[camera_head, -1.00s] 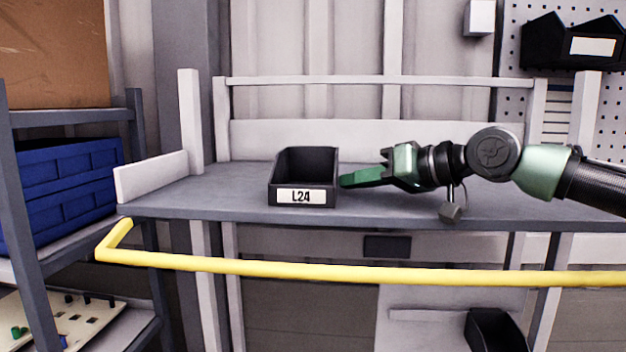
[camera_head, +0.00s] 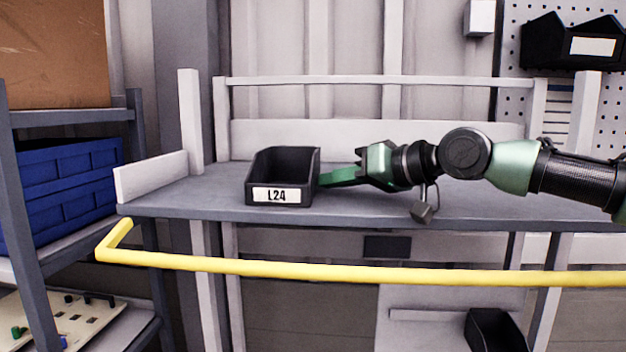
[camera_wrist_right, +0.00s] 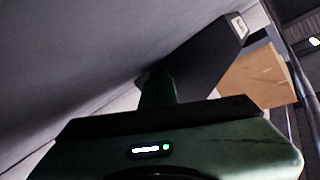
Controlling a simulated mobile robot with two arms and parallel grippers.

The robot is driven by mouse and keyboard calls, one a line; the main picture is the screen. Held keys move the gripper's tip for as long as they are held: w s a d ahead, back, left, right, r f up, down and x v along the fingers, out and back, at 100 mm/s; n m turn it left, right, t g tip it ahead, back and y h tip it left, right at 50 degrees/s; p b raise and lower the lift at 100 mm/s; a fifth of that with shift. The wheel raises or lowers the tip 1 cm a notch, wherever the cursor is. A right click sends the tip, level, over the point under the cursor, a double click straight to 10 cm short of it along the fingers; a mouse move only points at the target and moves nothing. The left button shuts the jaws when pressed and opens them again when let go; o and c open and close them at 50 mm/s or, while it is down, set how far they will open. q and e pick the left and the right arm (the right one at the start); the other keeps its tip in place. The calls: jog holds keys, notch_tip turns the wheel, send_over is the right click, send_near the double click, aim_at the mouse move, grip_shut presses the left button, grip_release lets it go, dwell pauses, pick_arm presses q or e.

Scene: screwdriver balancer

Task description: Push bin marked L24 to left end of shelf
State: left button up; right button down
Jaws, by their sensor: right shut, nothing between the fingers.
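The black bin marked L24 (camera_head: 281,178) stands upright on the grey shelf (camera_head: 400,205), left of its middle, with its white label facing me. Bare shelf lies between the bin and the low white end board (camera_head: 150,177) at the left. My right gripper (camera_head: 324,180) comes from the right, shut and empty, its green fingertips at the bin's right side, seemingly touching it. In the right wrist view the shut fingers (camera_wrist_right: 157,88) reach the bin's dark side wall (camera_wrist_right: 205,58). My left gripper is not in view.
A yellow rail (camera_head: 350,274) runs along the front below shelf height. A rack with blue bins (camera_head: 65,185) and a brown box (camera_head: 50,50) stands at the left. A white back rail and panel (camera_head: 380,135) bound the shelf behind.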

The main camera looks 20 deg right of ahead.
aim_at(261, 168)
jog(key=shift+w+a, duration=1.2)
jog(key=shift+a, duration=1.35)
jog(key=shift+w+a, duration=1.25)
jog(key=shift+a, duration=1.25)
jog(key=shift+w+a, duration=1.2)
jog(key=shift+a, duration=1.35)
jog(key=shift+s+d+r, duration=0.4)
jog(key=shift+d+r, duration=0.2)
jog(key=shift+d, duration=0.2)
jog(key=shift+s+d+r, duration=0.2)
jog(key=shift+d, duration=0.15)
jog(key=shift+s+d+r, duration=0.15)
jog(key=shift+d, duration=0.2)
jog(key=shift+a, duration=0.1)
